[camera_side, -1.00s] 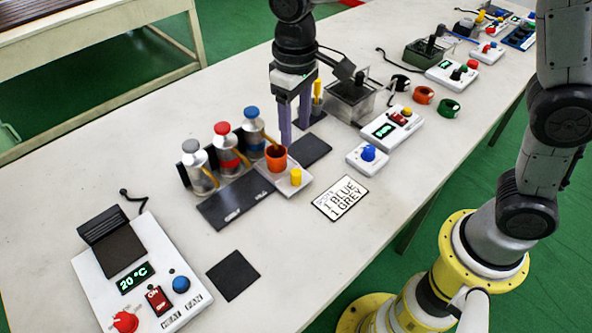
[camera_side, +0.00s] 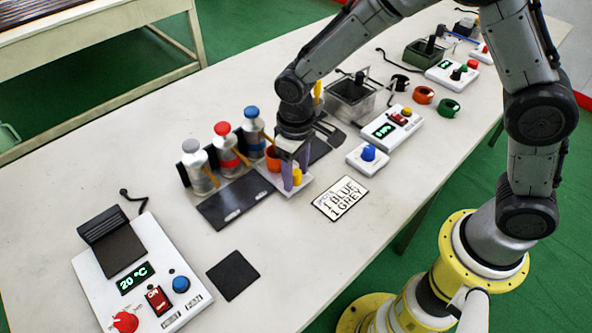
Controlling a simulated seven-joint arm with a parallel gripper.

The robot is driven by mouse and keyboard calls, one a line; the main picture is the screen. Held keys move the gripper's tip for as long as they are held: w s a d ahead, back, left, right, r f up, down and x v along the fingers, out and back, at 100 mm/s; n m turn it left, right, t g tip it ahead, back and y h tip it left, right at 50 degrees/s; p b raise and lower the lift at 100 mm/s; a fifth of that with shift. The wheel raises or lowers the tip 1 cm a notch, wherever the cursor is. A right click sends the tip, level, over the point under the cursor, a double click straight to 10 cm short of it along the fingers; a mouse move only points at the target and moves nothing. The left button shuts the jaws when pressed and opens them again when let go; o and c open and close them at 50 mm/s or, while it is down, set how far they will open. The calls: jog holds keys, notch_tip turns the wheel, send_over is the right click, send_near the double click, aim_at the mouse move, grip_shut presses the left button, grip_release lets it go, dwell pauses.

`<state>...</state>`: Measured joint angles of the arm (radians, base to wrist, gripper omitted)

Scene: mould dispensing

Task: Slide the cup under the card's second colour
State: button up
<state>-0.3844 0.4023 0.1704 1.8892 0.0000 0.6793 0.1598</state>
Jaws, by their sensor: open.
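The orange cup (camera_side: 272,159) sits on a white slide plate (camera_side: 268,184) in front of the bottle with the blue cap (camera_side: 252,122), at the right end of the row. A yellow knob (camera_side: 297,176) stands on the plate's front right. My gripper (camera_side: 293,178) is open and low at the knob, its purple fingers pointing down; I cannot tell whether they touch it. The card (camera_side: 340,198) reads "1 BLUE, 1 GREY". The grey-capped bottle (camera_side: 197,165) is at the left end, and the red-capped bottle (camera_side: 228,145) is in the middle. My gripper partly hides the cup.
A dark track (camera_side: 232,200) runs in front of the bottles and is clear left of the plate. A blue-knobbed box (camera_side: 368,158) is to the right. A heater unit (camera_side: 140,270) and a black pad (camera_side: 233,275) are at the front left.

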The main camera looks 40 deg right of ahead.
grip_shut()
dwell(0.3)
dwell(1.1)
